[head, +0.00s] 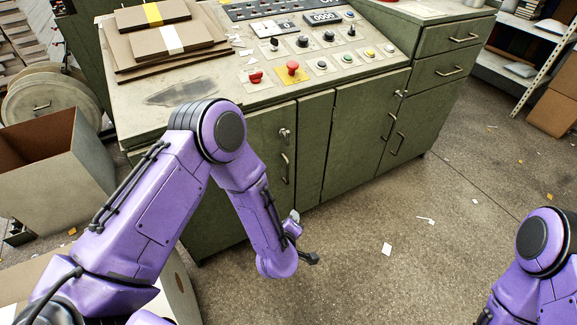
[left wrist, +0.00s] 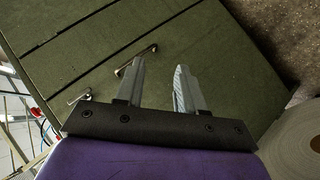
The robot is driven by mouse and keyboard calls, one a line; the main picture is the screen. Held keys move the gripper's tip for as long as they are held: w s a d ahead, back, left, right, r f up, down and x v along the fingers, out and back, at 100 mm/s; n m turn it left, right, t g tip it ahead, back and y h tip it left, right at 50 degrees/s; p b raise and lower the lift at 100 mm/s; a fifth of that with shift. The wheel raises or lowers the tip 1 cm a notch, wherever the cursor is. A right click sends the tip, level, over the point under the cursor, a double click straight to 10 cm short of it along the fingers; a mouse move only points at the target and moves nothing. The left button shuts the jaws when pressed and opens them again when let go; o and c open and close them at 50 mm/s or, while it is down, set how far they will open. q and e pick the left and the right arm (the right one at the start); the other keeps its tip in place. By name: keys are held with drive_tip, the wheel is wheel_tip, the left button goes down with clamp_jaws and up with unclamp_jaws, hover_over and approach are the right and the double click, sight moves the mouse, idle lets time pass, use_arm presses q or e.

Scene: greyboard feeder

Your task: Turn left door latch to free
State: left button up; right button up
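The left door (head: 250,175) of the green cabinet is closed. Its small metal latch (head: 285,135) sits near the door's upper right corner, above a bar handle (head: 284,168). In the left wrist view a small bent metal piece, which looks like the latch (left wrist: 80,97), lies left of the fingers. The handle (left wrist: 137,60) shows just beyond the left finger's tip. My left gripper (left wrist: 158,75) is open and empty, its two grey fingers apart and pointing at the green front. It appears clear of the latch. My right gripper is not in view.
The console top (head: 190,95) above the doors carries buttons and stacked greyboard (head: 165,38). The right door (head: 365,125) has its own latch (head: 400,93) and handle. A grey bin (head: 85,165) stands at the left. The floor (head: 430,240) in front is mostly clear, with paper scraps.

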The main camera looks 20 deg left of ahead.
use_arm(q)
drive_tip(key=w+d+r+n+t+y+b, duration=0.25)
drive_tip(key=w+n+b, duration=0.25)
drive_tip(key=w+n, duration=0.4)
drive_tip(key=n+g+y+b, duration=0.2)
drive_tip(key=n+y, duration=0.7)
drive_tip(key=n, duration=1.4)
approach(289, 138)
drive_tip(key=b+x, duration=0.1)
drive_tip(key=x, duration=0.9)
drive_tip(key=shift+w+a, duration=0.2)
drive_tip(key=shift+a, duration=0.05)
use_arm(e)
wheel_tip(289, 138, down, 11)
use_arm(q)
drive_tip(key=shift+c, duration=0.3)
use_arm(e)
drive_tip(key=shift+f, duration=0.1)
use_arm(q)
clamp_jaws()
